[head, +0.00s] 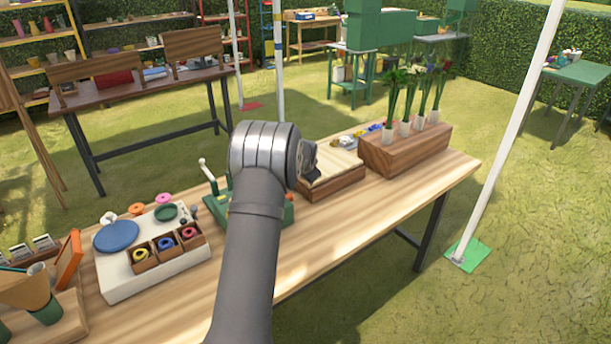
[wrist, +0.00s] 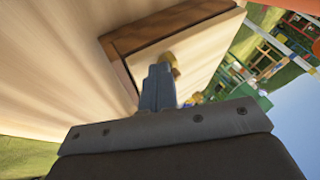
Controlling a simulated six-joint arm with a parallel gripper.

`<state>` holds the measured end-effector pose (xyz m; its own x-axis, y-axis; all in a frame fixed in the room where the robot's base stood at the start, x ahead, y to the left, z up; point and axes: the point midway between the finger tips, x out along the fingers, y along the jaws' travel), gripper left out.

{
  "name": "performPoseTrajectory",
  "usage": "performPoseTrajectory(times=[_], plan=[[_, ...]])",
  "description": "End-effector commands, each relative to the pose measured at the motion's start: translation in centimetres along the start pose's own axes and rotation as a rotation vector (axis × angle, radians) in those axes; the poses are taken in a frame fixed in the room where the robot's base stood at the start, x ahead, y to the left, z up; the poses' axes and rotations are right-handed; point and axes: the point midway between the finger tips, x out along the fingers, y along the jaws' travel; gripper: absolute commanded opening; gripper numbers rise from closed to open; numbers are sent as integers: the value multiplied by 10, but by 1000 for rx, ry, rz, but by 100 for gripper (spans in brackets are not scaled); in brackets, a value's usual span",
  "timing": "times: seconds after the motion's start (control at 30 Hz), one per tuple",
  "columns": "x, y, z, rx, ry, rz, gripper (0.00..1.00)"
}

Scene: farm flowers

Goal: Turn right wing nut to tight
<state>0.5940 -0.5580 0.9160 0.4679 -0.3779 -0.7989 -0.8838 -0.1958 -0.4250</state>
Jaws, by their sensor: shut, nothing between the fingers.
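The flower press, a pale board in a brown wooden frame (head: 335,183), lies on the table behind my arm in the head view. It also shows in the wrist view (wrist: 165,28), close ahead of the fingers. A small brass-yellow piece (wrist: 169,59), which looks like a wing nut, stands on the pale board at the fingertips. My gripper (wrist: 160,68) is shut and empty, its grey fingers together just at this piece. I cannot tell whether they touch it or which way its wings point. In the head view my gripper (head: 310,172) is small and partly hidden by my wrist.
A wooden block (head: 405,150) with several flowers in white tubes stands right of the press. Small blue and yellow items (head: 374,128) lie behind it. A green device (head: 218,205) and a white tray (head: 150,280) with spools stand left. The front table strip is clear.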

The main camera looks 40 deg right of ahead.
Motion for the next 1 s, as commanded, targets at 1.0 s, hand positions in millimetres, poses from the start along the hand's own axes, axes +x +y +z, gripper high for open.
performPoseTrajectory(times=[1.0], plan=[[5,-24,13,136,73,71,0]])
